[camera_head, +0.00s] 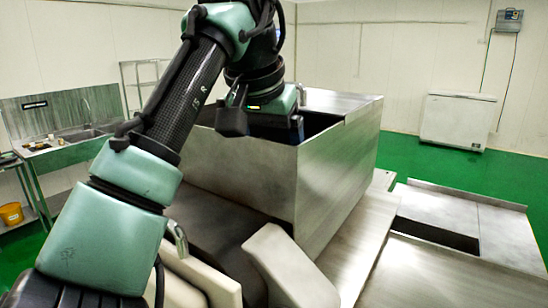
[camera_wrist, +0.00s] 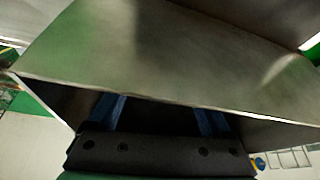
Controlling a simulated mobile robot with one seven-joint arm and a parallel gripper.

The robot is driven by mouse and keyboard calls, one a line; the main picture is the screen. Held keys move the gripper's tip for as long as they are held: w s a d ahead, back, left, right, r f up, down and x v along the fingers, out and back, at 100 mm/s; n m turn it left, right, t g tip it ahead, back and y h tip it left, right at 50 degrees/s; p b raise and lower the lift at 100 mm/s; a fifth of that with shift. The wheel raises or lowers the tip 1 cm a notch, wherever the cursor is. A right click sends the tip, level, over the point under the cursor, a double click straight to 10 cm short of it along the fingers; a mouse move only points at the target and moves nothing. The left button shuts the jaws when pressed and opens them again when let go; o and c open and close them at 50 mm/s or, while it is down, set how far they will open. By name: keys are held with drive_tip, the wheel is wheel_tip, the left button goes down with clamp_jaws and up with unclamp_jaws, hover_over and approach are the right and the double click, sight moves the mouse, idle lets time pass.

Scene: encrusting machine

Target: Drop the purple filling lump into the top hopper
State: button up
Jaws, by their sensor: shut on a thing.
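The top hopper (camera_head: 330,190) is a large brushed-metal box with a dark opening at its top, in the middle of the head view. My gripper (camera_head: 292,130) points down into this opening, its lower end hidden behind the front wall. In the wrist view, the hopper's metal wall (camera_wrist: 170,60) crosses the picture. The two blue fingers of my gripper (camera_wrist: 163,113) stand apart and run into the dark behind its edge. The fingertips are hidden. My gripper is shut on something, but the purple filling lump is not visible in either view.
The hopper walls stand close around my gripper. A pale angled block (camera_head: 288,265) and flat metal surfaces (camera_head: 440,270) lie below and to the right. A sink counter (camera_head: 75,140), a yellow bucket (camera_head: 11,213) and a white chest (camera_head: 457,120) stand farther off.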

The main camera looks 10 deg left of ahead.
drive_tip(key=o, duration=1.2)
drive_tip(key=shift+o, duration=0.2)
drive_tip(key=d+v, duration=0.1)
drive_tip(key=v, duration=1.2)
drive_tip(key=shift+w+a+r+p, duration=0.2)
drive_tip(key=shift+a+r+p, duration=0.1)
drive_tip(key=shift+a, duration=0.15)
drive_tip(key=shift+f, duration=0.15)
